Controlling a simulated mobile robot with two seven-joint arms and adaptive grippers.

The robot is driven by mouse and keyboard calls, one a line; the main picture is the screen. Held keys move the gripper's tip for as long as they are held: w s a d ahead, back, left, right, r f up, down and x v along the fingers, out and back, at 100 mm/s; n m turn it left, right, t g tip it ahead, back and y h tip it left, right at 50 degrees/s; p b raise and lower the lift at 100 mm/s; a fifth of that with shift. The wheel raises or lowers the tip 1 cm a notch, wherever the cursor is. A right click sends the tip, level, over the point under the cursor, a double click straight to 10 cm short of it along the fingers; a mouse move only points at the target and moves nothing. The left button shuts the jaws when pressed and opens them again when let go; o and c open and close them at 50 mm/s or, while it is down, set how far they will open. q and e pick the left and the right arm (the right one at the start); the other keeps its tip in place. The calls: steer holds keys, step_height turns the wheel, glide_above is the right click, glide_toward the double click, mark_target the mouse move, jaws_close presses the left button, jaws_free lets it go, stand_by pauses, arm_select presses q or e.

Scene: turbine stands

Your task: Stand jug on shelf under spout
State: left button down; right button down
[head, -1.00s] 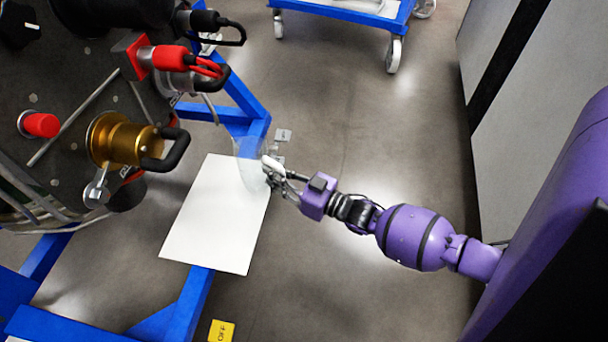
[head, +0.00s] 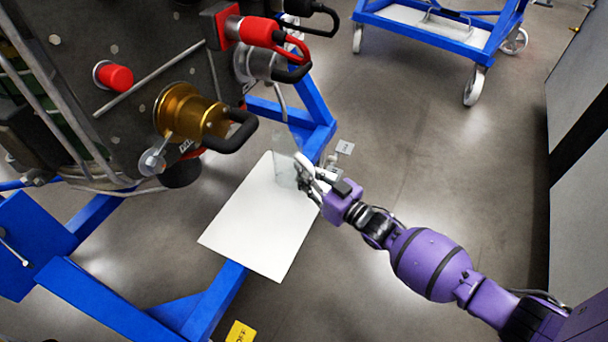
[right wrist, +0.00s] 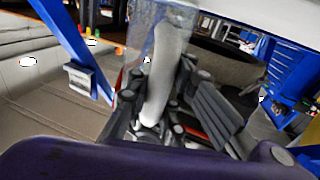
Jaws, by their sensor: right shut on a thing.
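The jug (head: 283,158) is clear and hard to make out, with a white handle (right wrist: 168,70) that fills the middle of the right wrist view. My right gripper (head: 306,172) is shut on the handle. The jug looks upright, over the far end of the shelf (head: 255,225), a flat white board. I cannot tell whether its base touches the board. A thin grey tube, seemingly the spout (head: 283,104), hangs from a grey fitting just above the jug in the picture. My left gripper is not in view.
The dark turbine body with a gold valve (head: 190,112) and red connector (head: 262,32) overhangs the shelf's left side. A blue frame (head: 225,300) carries the board. A blue cart (head: 440,25) stands behind. The floor on the right is clear.

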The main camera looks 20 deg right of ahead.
steer(key=shift+f, duration=0.2)
steer(key=c, duration=1.9)
jaws_free()
steer(key=shift+o, duration=1.1)
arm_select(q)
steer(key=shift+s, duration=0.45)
